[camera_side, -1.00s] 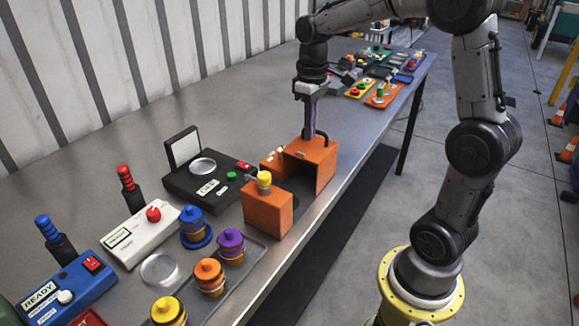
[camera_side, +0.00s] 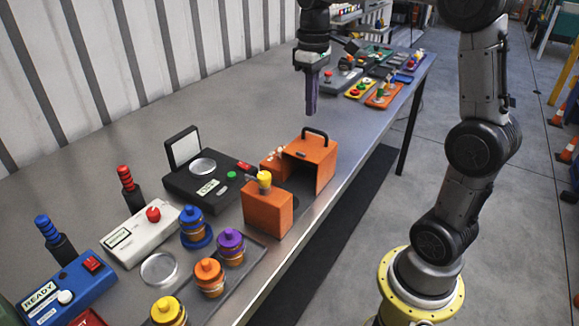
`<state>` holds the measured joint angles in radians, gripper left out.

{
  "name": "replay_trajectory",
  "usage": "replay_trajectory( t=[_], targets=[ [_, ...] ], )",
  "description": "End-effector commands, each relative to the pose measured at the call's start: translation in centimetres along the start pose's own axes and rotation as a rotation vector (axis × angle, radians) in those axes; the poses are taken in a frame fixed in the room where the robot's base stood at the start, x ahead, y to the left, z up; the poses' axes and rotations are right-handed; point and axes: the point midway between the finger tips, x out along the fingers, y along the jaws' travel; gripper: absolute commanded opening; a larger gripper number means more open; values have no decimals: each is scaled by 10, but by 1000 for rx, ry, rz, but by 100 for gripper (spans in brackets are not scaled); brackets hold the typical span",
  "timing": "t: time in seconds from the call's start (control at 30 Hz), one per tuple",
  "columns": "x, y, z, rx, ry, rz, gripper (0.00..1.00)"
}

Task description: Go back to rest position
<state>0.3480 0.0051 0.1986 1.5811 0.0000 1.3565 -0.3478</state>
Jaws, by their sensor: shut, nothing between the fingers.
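My gripper (camera_side: 311,108) is shut and empty, pointing down above the table. It hangs just above and behind the orange box (camera_side: 317,155) with the black handle on top, apart from it. The box's front is open onto a dark inside. A separate orange block (camera_side: 267,212) with a yellow knob on top (camera_side: 264,180) stands in front of it. My upper arm runs out of the top of the picture.
A black device (camera_side: 207,185) with a raised lid stands left of the boxes. Colored canisters (camera_side: 209,278) and control boxes (camera_side: 150,233) fill the table's front left. Several small panels (camera_side: 380,95) lie at the far end. The table's middle left (camera_side: 150,125) is bare.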

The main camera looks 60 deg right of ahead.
Motion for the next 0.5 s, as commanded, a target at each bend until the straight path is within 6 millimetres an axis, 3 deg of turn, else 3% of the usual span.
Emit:
replay_trajectory(
  t=[0.27, 0.37, 0.5],
  targets=[
    [-1, -2, -1, -7, 2, 1, 0],
    [-17, -14, 1, -36, 44, 15, 0],
    [-41, -47, 31, -105, 118, 35, 0]
  ],
)
